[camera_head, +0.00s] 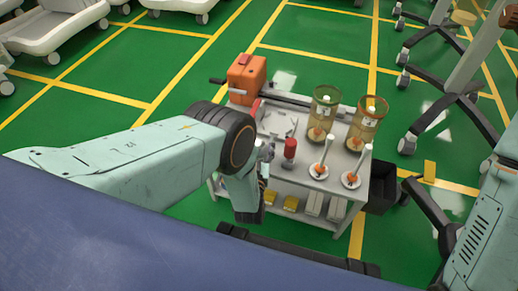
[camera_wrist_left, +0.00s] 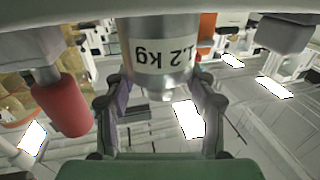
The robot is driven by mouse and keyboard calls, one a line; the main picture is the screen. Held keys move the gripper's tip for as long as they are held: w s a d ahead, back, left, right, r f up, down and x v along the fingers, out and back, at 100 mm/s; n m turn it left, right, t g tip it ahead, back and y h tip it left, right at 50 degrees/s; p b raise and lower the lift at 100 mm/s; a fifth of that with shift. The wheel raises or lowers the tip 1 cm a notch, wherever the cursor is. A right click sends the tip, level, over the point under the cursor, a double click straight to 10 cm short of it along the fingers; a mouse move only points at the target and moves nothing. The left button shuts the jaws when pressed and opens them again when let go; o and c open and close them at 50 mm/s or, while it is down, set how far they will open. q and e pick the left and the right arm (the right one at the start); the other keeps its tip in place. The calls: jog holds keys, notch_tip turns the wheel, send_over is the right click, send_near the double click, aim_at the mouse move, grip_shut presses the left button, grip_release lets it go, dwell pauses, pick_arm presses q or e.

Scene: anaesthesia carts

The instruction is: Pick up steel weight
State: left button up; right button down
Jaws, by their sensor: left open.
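The steel weight (camera_wrist_left: 155,58) is a shiny metal cylinder with a white label reading "1.2 kg" upside down in the left wrist view. Its top is out of frame. My left gripper (camera_wrist_left: 158,92) is open, with one finger on each side of the weight's lower visible end. I cannot tell whether the fingers touch it. In the head view my left arm reaches over the cart's left side, and I cannot clearly make out the weight there. My right gripper is not in view.
The cart (camera_head: 305,180) holds an orange box (camera_head: 246,78), two amber jars (camera_head: 325,112) and two upright white handles on saucers (camera_head: 318,171). A red-topped item (camera_head: 290,150) stands close to the gripper, also left of it in the wrist view (camera_wrist_left: 63,106). A black bin (camera_head: 380,190) hangs at right.

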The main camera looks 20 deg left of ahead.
pick_arm(q)
grip_shut()
dwell(0.5)
jog(key=shift+w, duration=0.1)
dwell(0.3)
